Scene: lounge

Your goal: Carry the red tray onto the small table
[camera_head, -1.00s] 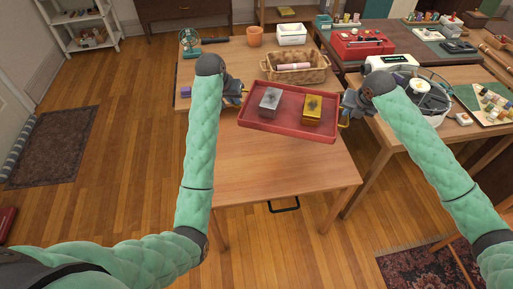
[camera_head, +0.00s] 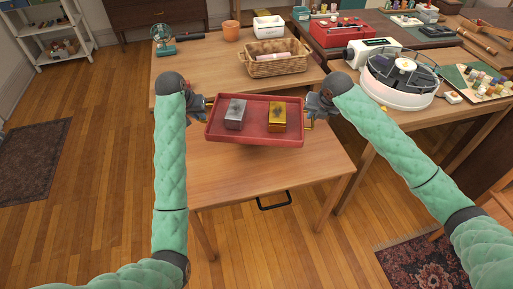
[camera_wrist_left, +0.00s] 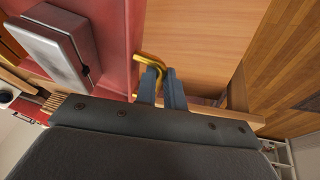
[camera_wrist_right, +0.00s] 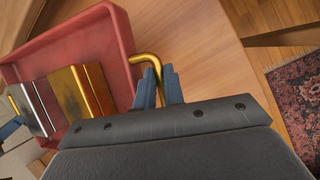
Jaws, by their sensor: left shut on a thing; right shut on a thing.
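My left gripper (camera_head: 209,106) is shut on the tray's left brass handle (camera_wrist_left: 150,62). My right gripper (camera_head: 309,116) is shut on the right brass handle (camera_wrist_right: 148,60). Both wrist views show the blue-grey fingers at the handles.
The wooden table (camera_head: 270,180) has bare top in front of the tray. A white round machine (camera_head: 398,80) stands on the table at right. Open floor lies at left.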

